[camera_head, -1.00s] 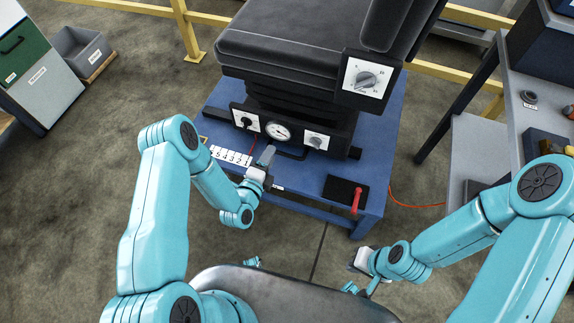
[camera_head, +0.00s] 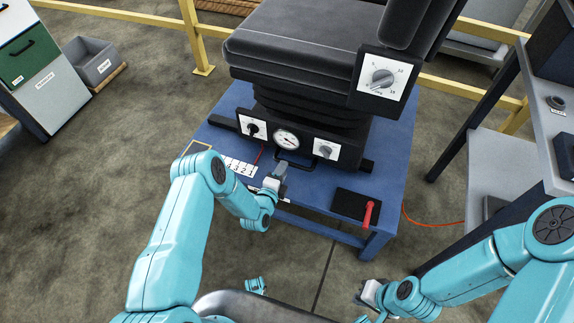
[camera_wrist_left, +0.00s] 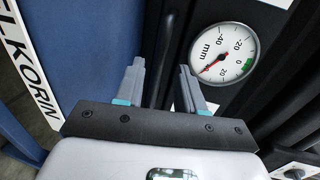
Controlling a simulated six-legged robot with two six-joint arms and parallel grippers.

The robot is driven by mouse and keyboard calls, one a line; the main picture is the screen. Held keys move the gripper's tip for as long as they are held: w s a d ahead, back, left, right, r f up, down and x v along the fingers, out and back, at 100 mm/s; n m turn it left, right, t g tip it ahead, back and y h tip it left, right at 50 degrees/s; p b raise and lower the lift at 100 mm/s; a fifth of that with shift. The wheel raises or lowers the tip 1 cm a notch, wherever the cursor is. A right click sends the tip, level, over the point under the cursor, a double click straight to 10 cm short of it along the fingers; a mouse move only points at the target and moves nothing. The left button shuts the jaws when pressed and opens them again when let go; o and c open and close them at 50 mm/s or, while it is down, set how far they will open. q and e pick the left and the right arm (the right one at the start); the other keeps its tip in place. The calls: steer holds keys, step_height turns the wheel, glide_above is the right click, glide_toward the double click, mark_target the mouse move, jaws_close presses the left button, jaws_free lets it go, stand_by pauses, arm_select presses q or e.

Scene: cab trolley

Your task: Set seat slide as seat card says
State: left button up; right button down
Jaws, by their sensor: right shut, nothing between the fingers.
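The black seat (camera_head: 295,55) stands on a blue platform (camera_head: 335,205). A black bar handle (camera_head: 303,164) projects low at the seat base's front; it also shows in the left wrist view (camera_wrist_left: 172,30). A white numbered strip (camera_head: 238,166) lies left of it, with a thin red line (camera_head: 261,155) near its right end. My left gripper (camera_head: 281,167) is at the bar's left part. In the left wrist view its fingers (camera_wrist_left: 161,68) are apart, with the bar appearing between them; contact is unclear. My right gripper (camera_head: 368,293) is shut and empty, off the platform. No seat card is readable.
A round gauge (camera_head: 287,139) sits between two knob panels (camera_head: 253,128) (camera_head: 326,150). A larger dial (camera_head: 383,77) is on the seat's side. A red lever (camera_head: 369,213) stands on a black plate at front right. A grey bench (camera_head: 500,170) is at right.

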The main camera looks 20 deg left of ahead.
arm_select(q)
steer(key=b+x, duration=0.1)
steer(key=x, duration=0.4)
steer(key=shift+w, duration=0.1)
steer(key=shift+c, duration=0.3)
jaws_close()
steer(key=b, duration=0.5)
glide_toward(262, 143)
steer(key=x, duration=0.4)
steer(key=shift+w+a+f, duration=0.1)
steer(key=shift+w+f, duration=0.1)
steer(key=shift+w, duration=0.1)
steer(key=shift+o, duration=0.3)
jaws_free()
